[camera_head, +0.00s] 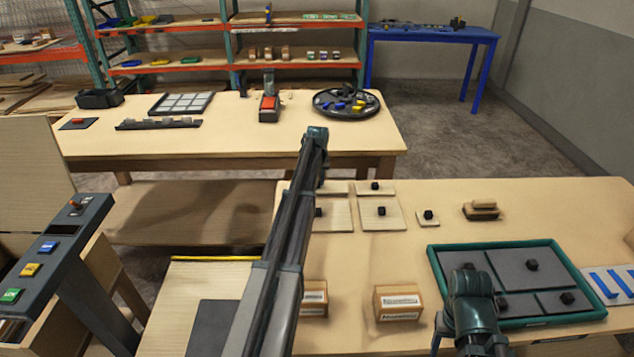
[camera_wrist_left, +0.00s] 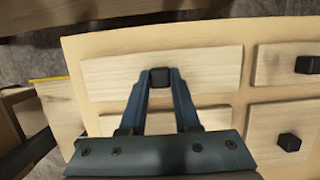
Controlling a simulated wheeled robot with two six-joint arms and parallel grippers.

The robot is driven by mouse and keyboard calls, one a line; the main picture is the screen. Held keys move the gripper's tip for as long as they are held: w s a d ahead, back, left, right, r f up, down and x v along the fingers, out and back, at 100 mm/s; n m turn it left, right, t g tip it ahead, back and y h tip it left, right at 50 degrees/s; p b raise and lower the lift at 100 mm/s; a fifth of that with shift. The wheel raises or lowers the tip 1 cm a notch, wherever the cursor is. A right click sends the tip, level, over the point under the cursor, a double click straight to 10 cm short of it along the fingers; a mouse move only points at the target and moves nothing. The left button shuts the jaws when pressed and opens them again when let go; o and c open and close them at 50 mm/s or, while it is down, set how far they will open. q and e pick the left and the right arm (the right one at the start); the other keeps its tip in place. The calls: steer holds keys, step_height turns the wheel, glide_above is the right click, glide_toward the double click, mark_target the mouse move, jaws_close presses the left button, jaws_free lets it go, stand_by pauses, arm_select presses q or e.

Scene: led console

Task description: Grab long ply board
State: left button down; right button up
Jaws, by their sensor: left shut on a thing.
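In the left wrist view a long pale ply board (camera_wrist_left: 110,75) with a black knob (camera_wrist_left: 160,74) lies on the tabletop. My left gripper (camera_wrist_left: 160,82) is shut on that knob, one finger on each side. The board looks flat; I cannot tell whether it touches the table. In the head view my left arm hides this gripper and much of the boards at the table's left edge. Part of my right arm shows low at right, over the front of the green-rimmed tray (camera_head: 440,290); its fingers are not clear.
Other knobbed ply boards (camera_head: 395,222) lie close by, with a small one (camera_head: 427,224) to the right. A brown block (camera_head: 481,211), cardboard boxes (camera_head: 397,303) and the tray share the table. A console with buttons (camera_head: 60,245) stands at left. Another table (camera_head: 220,140) stands behind.

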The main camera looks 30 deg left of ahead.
arm_select(q)
step_height(320, 180, up, 9)
steer(key=p, duration=0.8)
